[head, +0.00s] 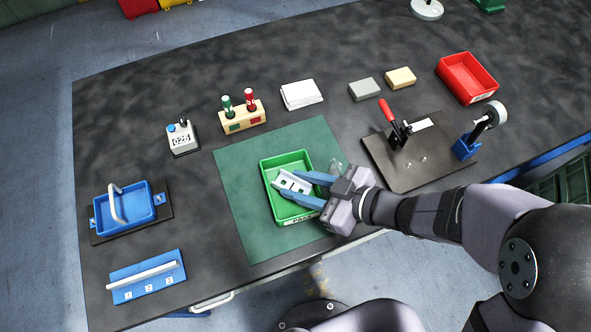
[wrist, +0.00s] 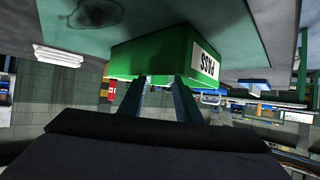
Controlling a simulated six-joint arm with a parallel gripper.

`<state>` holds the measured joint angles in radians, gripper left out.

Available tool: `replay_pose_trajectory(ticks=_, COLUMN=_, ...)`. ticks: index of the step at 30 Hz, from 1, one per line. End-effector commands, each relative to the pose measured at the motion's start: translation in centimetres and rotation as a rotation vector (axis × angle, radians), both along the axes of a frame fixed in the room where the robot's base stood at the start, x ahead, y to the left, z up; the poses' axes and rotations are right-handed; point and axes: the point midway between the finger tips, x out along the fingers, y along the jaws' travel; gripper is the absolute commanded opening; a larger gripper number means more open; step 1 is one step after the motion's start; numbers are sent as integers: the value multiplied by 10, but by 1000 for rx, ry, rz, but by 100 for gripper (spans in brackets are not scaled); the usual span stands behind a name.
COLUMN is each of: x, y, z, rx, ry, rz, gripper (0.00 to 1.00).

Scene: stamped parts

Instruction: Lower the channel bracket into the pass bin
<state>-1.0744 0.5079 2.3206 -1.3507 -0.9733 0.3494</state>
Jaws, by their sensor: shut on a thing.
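The channel bracket (head: 290,181), a pale metal part with dark openings, is between the blue fingers of my gripper (head: 297,184) in the head view. My gripper is shut on it. The bracket appears over the inside of the green pass bin (head: 275,209), towards its middle; its exact height against the bin floor is hard to tell. In the wrist view, the pass bin (wrist: 150,55) shows its outer wall and a white PASS label. My fingers (wrist: 160,85) reach up to its edge there, their tips are hidden, and the bracket is not visible.
The bin stands on a green mat (head: 240,165). To its right are a dark plate with a red-handled clamp (head: 388,112), a blue-based magnifier (head: 466,146) and a red bin (head: 480,92). A blue tray (head: 138,212) and blue numbered rack (head: 165,285) lie left.

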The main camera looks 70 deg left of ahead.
Motion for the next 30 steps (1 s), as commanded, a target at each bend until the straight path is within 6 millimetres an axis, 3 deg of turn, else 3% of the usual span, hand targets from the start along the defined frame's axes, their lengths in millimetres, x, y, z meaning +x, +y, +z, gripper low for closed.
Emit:
replay_pose_trajectory(ticks=11, x=0, y=0, z=-2, rx=2, ry=0, rz=0, gripper=4)
replay_pose_trajectory(ticks=12, x=0, y=0, z=-2, rx=1, ry=0, rz=0, gripper=40)
replay_pose_trajectory(ticks=14, x=0, y=0, z=-2, rx=1, ry=0, rz=0, gripper=53)
replay_pose_trajectory(ticks=23, x=2, y=-1, z=-1, rx=-1, ry=-1, rz=-2, gripper=53)
replay_pose_trajectory(ticks=30, x=15, y=-17, z=11, rx=0, ry=-2, rz=-5, gripper=53)
